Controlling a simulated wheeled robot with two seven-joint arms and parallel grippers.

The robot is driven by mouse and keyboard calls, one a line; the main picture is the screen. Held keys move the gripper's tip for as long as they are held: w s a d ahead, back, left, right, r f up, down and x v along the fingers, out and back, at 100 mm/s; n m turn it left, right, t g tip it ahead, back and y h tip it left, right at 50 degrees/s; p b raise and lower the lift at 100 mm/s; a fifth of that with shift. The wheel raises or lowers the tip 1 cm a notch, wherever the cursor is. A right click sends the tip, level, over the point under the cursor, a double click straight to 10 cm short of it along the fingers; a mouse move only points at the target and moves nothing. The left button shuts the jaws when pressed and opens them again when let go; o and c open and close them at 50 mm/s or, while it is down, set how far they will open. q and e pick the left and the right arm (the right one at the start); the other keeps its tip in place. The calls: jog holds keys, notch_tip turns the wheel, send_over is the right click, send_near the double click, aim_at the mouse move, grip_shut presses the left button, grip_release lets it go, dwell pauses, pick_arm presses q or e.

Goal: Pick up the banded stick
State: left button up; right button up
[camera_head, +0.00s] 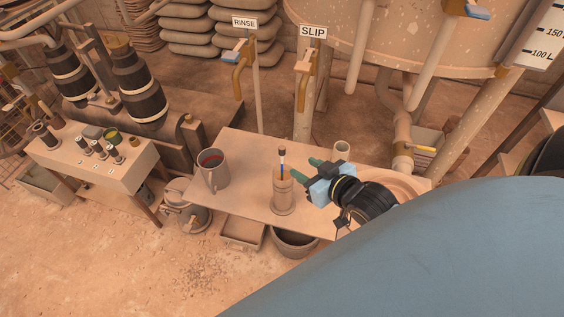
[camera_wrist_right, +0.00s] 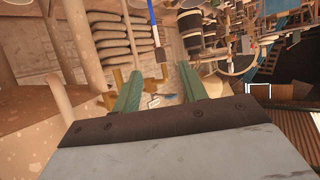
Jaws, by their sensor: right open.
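The banded stick (camera_head: 282,164) stands upright in a tan cylindrical holder (camera_head: 283,199) on the bench. It has a dark top and white, blue and reddish bands; its lower end is hidden inside the holder. My right gripper (camera_head: 303,169) is open, just to the right of the stick, its green fingers pointing left towards it. In the right wrist view the stick (camera_wrist_right: 154,24) shows as a blue and white rod with a dark end, beyond the gap between the open fingers (camera_wrist_right: 157,80). Nothing is between the fingers. My left gripper is not in view.
A grey mug (camera_head: 213,177) with dark red contents stands on the bench (camera_head: 245,155) left of the holder. A pale cup (camera_head: 342,150) stands behind my right gripper. A bucket (camera_head: 294,243) is below.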

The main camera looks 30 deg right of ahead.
aim_at(284, 153)
jog(key=x, duration=0.2)
jog(key=r+b+x, duration=0.1)
jog(key=x, duration=0.4)
jog(key=shift+w+a, duration=0.1)
jog(key=shift+w, duration=0.5)
jog(key=b+x, duration=0.1)
jog(key=x, duration=0.3)
jog(key=shift+w+d+f, duration=0.1)
jog(key=shift+d+f, duration=0.1)
jog(key=shift+d, duration=0.1)
jog(key=shift+w+a+f, duration=0.1)
jog(key=shift+w+f, duration=0.05)
jog(key=shift+w, duration=0.3)
grip_shut()
